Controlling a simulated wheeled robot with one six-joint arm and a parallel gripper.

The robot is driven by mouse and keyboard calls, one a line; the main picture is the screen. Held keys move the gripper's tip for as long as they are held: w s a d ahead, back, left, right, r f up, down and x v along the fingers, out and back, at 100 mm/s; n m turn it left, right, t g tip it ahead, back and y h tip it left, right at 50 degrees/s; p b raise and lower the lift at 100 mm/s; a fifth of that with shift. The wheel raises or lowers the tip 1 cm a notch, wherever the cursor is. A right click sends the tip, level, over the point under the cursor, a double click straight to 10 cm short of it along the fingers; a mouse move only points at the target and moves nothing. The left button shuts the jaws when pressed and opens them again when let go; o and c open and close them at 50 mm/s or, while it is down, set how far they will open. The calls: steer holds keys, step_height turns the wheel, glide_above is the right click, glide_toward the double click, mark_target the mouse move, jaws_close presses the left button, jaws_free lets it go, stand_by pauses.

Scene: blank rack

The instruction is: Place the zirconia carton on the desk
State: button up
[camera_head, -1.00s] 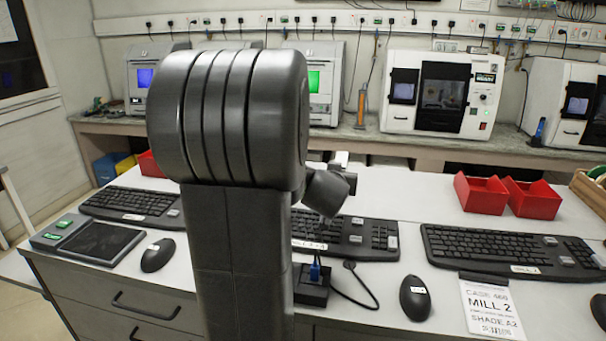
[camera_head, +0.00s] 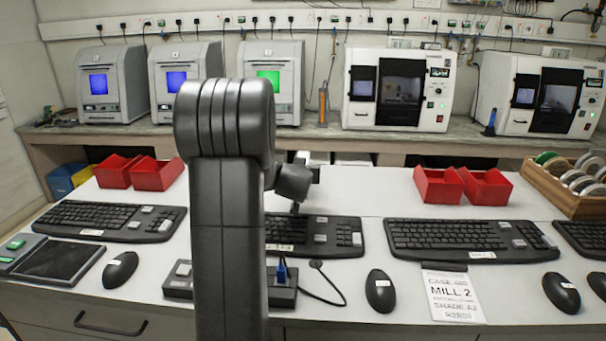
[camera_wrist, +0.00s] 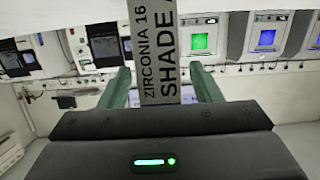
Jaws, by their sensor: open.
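The zirconia carton (camera_wrist: 160,45) shows in the wrist view as a narrow grey upright strip with dark print reading ZIRCONIA 16 and SHADE. My gripper (camera_wrist: 163,78) has two green fingers, one on each side of the carton, with a gap visible on both sides. The carton runs off the top edge of that view, so its contact with any surface is hidden. In the head view my arm stands in front and the carton cannot be seen. The white desk (camera_head: 350,225) spans the front of the head view.
Keyboards (camera_head: 470,238), mice (camera_head: 380,291) and a paper sign reading MILL 2 (camera_head: 453,296) lie on the desk. Red bins (camera_head: 438,186) stand at its back, with a wooden rack (camera_head: 545,190) at right. A small socket box with a cable (camera_head: 282,290) sits beside my arm. Machines line the back bench.

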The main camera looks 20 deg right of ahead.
steer(key=shift+x, duration=1.05)
steer(key=shift+r, duration=0.1)
jaws_close()
step_height(320, 180, up, 10)
steer(key=p, duration=0.7)
